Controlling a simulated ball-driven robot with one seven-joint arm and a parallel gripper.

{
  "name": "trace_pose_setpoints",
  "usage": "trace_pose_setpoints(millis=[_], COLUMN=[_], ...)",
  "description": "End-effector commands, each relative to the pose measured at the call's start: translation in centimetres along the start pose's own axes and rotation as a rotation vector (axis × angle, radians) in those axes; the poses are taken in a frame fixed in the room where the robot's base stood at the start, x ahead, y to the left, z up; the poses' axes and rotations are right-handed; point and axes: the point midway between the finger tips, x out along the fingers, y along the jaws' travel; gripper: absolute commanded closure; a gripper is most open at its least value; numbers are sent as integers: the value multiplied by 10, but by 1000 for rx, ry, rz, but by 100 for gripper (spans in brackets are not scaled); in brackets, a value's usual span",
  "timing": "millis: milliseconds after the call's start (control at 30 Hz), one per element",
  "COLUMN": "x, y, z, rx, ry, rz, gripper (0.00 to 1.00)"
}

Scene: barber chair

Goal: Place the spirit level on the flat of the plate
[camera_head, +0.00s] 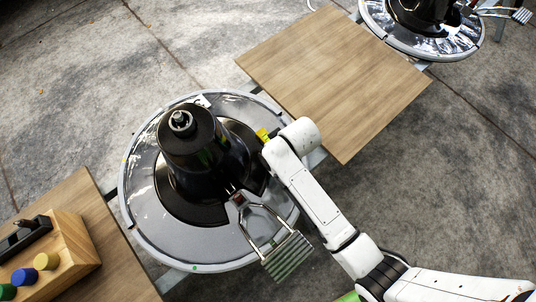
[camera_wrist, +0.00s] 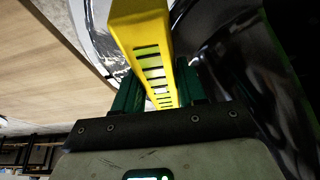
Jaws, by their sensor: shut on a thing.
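The yellow spirit level (camera_wrist: 143,42) is held between the green fingers of my gripper (camera_wrist: 158,88) in the wrist view and reaches away from it. In the head view only a small yellow part of the level (camera_head: 262,134) shows beside my white wrist; the rest is hidden. The plate is the round grey metal base (camera_head: 195,238) of the chair, with a raised black centre and a black column. My gripper is over the right side of the plate, beside the column. I cannot tell whether the level touches the plate.
The black column (camera_head: 190,145) rises from the middle of the plate. A metal footrest (camera_head: 287,255) sticks out at lower right. A wooden board (camera_head: 335,80) lies at upper right. Another board at lower left carries a wooden block (camera_head: 70,255) with coloured pegs. A second chair base stands at top right.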

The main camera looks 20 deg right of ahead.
Motion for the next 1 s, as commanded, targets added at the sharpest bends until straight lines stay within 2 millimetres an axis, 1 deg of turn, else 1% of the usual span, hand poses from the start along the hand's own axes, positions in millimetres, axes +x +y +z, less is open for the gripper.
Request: trace_pose_setpoints(millis=[33,100,367,567,967,1000], x=[12,21,40,64,69,69], y=[0,0,0,0,0,0], z=[5,9,16,27,28,29], rx=[0,0,0,0,0,0], ry=[-1,-1,1,-1,1,0], rz=[0,0,0,0,0,0], gripper=[100,100,100,100,100,58])
